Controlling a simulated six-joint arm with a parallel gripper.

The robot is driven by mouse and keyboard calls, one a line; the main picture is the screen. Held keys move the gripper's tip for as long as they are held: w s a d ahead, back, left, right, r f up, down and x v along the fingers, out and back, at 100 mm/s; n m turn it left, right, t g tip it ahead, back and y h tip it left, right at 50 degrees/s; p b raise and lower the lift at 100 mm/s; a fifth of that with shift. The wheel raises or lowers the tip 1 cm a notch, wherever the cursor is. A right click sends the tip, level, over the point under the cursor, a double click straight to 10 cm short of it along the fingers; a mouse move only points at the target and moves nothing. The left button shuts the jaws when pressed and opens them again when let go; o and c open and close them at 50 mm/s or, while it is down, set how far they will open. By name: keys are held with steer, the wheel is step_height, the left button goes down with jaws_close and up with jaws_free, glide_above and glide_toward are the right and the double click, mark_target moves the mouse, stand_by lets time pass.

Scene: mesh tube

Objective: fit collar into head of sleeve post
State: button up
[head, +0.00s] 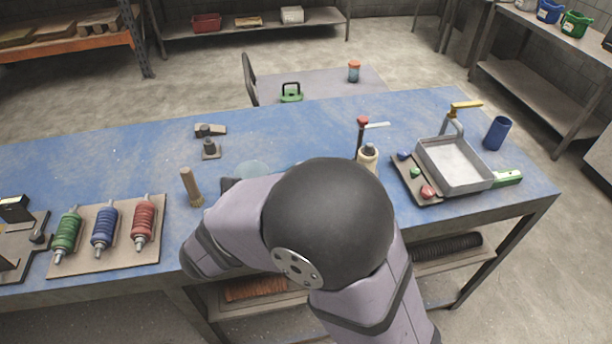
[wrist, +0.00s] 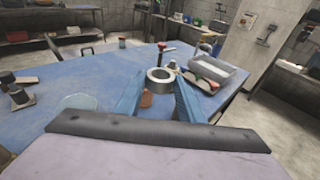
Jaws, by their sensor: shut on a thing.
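My gripper (wrist: 158,84) shows in the wrist view as two blue fingers, shut on a pale grey ring, the collar (wrist: 160,75). The collar's round opening faces up, and it appears clear of the table. In the head view my arm hides the gripper and collar. A short dark post on a square base (head: 210,149) stands on the blue table, left of the middle; it also shows at the left of the wrist view (wrist: 19,97). A cream upright piece (head: 367,156) stands right of my arm. I cannot tell for sure which is the sleeve post.
A clear disc (head: 253,170) lies beside my arm. A wooden-handled brush (head: 191,187) and a board of coloured coils (head: 104,232) are at left. A red-topped stand (head: 362,130), grey tray (head: 455,165) and blue cup (head: 497,133) are at right. The table's back middle is clear.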

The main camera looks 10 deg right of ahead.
steer(key=d+m+g+h, duration=0.1)
steer(key=d, duration=0.3)
steer(key=d+f+m+g+h, duration=0.1)
steer(key=d, duration=0.3)
steer(key=d+f+m+g+h, duration=0.1)
steer(key=d+g, duration=0.1)
steer(key=d, duration=0.2)
steer(key=shift+w+d+f+m, duration=0.2)
steer(key=shift+w+d+m, duration=0.05)
steer(key=shift+m, duration=0.15)
steer(key=w+d+m+g+h, duration=0.1)
steer(key=w+d+g, duration=0.15)
steer(key=d, duration=0.25)
steer(key=w+d+m+g, duration=0.1)
steer(key=w+d+m, duration=0.15)
steer(key=d, duration=0.25)
steer(key=w+a+r+n+t, duration=0.25)
steer(key=w+r, duration=0.25)
steer(key=w, duration=0.4)
step_height(320, 180, down, 10)
steer(key=p, duration=0.2)
steer(key=shift+d+f+y+p, duration=0.2)
steer(key=shift+y+p, duration=0.1)
steer(key=shift+p, duration=0.1)
steer(key=shift+f, duration=0.25)
steer(key=o, duration=1.1)
steer(key=shift+r, duration=0.15)
